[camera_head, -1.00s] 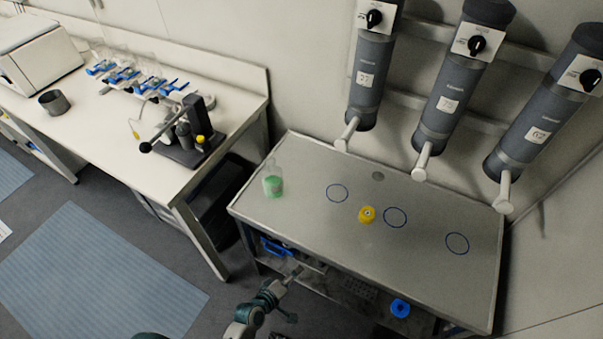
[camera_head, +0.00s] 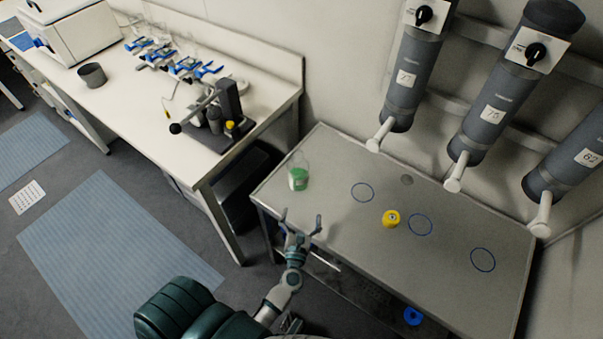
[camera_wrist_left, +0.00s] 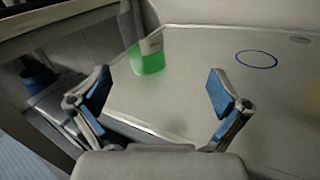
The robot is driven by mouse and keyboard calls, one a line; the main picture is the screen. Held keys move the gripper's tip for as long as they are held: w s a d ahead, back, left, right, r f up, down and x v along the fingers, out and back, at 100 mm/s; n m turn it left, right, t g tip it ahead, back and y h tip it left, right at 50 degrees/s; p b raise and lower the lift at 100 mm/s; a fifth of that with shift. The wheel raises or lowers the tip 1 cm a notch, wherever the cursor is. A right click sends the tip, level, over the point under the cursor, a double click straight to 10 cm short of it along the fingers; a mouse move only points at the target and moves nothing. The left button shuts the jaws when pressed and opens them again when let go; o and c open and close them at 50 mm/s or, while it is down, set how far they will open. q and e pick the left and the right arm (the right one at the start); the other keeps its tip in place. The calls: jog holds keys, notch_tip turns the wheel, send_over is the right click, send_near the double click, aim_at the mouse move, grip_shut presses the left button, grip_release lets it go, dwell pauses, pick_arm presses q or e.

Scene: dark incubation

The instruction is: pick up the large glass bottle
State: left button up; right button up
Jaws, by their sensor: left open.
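A clear glass bottle with green liquid (camera_head: 298,178) stands upright near the left end of the grey metal table (camera_head: 335,225). In the left wrist view the bottle (camera_wrist_left: 150,58) is beyond my fingers, left of the middle between them. My left gripper (camera_head: 301,222) is open and empty at the table's front edge, nearer to me than the bottle and apart from it. It also shows in the left wrist view (camera_wrist_left: 158,95) with its blue-padded fingers wide apart. My right gripper is not in view.
A yellow object (camera_head: 391,218) sits mid-table among blue circles. Grey cylinders with nozzles (camera_head: 484,110) hang above the table's back. A white bench (camera_head: 130,100) with a stand (camera_head: 225,115) and glassware is at the left. The table around the bottle is clear.

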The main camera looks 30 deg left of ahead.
aim_at(297, 182)
pick_arm(q)
jog(key=a+n+y, duration=0.1)
jog(key=w+a+f+n+g, duration=0.1)
jog(key=a+n, duration=0.1)
jog(key=shift+f+g+y, duration=0.15)
jog(key=shift+g+y, duration=0.15)
jog(key=shift+y, duration=0.1)
jog(key=p+x, duration=0.1)
jog(key=x, duration=0.9)
jog(key=shift+f, duration=0.1)
jog(key=x, duration=0.4)
jog(key=shift+w+d+r, duration=0.1)
jog(key=shift+w+r, duration=0.15)
jog(key=shift+w, duration=0.3)
jog(key=shift+w+a, duration=0.25)
jog(key=shift+w, duration=0.1)
jog(key=c, duration=1.5)
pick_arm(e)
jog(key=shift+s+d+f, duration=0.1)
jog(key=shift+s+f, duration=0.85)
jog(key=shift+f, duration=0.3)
pick_arm(q)
jog(key=shift+r, duration=0.1)
